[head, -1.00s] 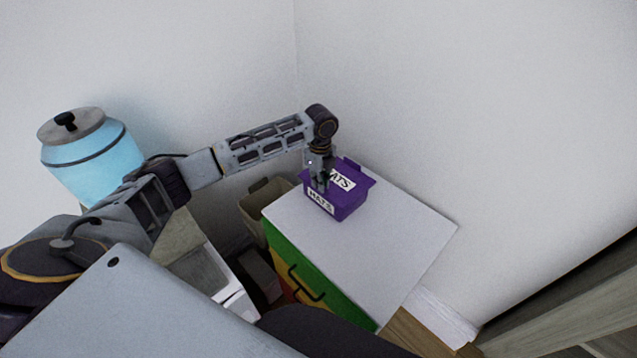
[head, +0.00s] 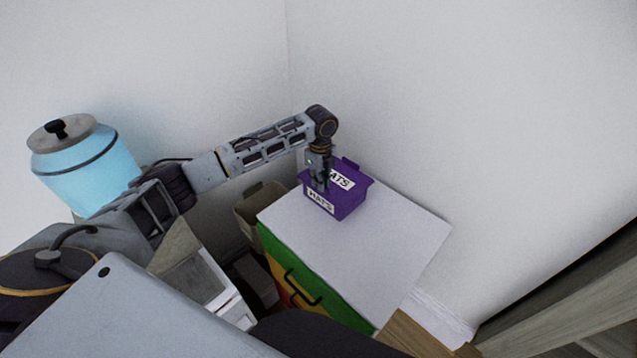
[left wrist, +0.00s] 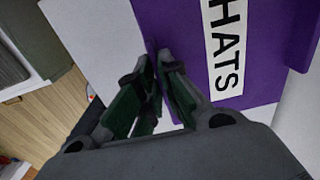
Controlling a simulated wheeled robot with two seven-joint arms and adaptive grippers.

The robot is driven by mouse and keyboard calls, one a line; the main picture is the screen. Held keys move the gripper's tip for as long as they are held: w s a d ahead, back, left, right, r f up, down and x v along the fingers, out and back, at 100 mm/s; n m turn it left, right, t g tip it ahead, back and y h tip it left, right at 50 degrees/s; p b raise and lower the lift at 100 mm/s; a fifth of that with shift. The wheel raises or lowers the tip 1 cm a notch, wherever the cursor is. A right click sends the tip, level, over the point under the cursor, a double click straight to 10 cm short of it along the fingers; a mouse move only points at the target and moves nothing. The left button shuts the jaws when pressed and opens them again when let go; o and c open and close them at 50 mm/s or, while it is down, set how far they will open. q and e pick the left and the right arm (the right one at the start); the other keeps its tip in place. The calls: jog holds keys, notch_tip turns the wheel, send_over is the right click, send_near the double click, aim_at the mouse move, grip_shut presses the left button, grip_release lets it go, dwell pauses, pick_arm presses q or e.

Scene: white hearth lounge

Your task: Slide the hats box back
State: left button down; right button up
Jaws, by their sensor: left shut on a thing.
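The purple hats box (head: 350,202), with white HATS labels on its front and top, sits upright on the white top of a small cabinet (head: 400,235), near its back left corner by the wall. My left gripper (head: 322,187) points down at the box's front left side and is shut on its edge. In the left wrist view the fingers (left wrist: 155,85) come together at the edge of the purple box (left wrist: 180,25), beside its HATS label. The exact grip is partly hidden by the fingers. My right gripper is not in view.
A blue jar with a grey lid (head: 85,165) stands at the left. A beige bin (head: 262,210) is beside the cabinet. White walls close off the back. The cabinet top's right and front are clear.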

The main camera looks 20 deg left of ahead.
pick_arm(q)
jog(key=shift+w+d, duration=0.15)
jog(key=shift+w, duration=0.15)
jog(key=c, duration=1.5)
grip_release()
jog(key=shift+r, duration=0.1)
jog(key=shift+r, duration=5.9)
